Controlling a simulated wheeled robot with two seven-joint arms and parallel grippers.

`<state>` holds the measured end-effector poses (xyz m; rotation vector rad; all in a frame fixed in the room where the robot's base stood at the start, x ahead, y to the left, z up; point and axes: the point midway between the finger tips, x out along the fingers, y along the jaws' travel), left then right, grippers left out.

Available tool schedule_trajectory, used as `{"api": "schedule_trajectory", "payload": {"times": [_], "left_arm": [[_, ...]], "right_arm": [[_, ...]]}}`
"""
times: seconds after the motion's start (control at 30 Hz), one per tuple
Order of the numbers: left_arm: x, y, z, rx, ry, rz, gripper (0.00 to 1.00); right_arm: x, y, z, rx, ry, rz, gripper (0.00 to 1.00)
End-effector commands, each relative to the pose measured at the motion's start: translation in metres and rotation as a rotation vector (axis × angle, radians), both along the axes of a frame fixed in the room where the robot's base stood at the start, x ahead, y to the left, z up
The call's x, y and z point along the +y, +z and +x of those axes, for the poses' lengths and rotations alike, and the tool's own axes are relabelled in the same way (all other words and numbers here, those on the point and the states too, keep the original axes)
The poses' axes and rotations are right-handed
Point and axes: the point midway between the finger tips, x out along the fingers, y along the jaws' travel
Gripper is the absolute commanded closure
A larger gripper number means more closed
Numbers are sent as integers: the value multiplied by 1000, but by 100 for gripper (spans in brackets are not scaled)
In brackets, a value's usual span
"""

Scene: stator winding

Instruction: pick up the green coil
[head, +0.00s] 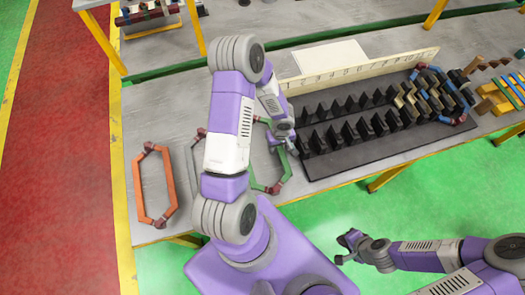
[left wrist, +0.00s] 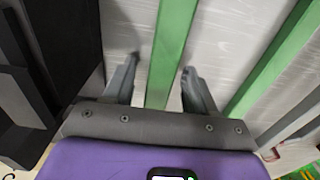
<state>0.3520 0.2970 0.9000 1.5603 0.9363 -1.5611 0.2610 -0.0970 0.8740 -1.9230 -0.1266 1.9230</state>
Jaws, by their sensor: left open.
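The green coil (head: 287,169) lies on the grey table, partly hidden behind my left arm. My left gripper (head: 287,142) is open over its right side. In the left wrist view, one green side (left wrist: 172,50) of the coil runs between the two open fingers (left wrist: 158,85), with a gap on both sides. The other green side (left wrist: 268,62) lies to the right, outside the fingers. My right gripper (head: 345,249) is away from the table, over the green floor, with its fingers apart and nothing between them.
An orange coil (head: 139,190) lies at the table's left end. A pale coil (head: 191,165) beside it is partly hidden by my arm. A black slotted rack (head: 345,168) stands close right of the green coil, with coloured coils at its far right. A cream strip (head: 360,69) stands behind.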

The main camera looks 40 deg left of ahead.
Motion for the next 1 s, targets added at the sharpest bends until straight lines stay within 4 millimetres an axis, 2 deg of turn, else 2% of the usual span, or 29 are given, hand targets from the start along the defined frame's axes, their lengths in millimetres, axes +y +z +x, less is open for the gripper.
{"api": "schedule_trajectory", "payload": {"times": [0.07, 0.43, 0.87, 1.0], "left_arm": [[0, 0, 0, 0, 0, 0, 44], [0, 1, 0, 0, 0, 0, 100], [0, 1, 0, -1, -1, 0, 100], [1, 11, 1, -5, 1, 2, 100]], "right_arm": [[0, 0, 0, 0, 0, 0, 100], [0, 0, 0, 0, 0, 0, 100], [0, 0, 0, 0, 0, 0, 100], [0, 2, 0, 0, 0, 0, 100]]}}
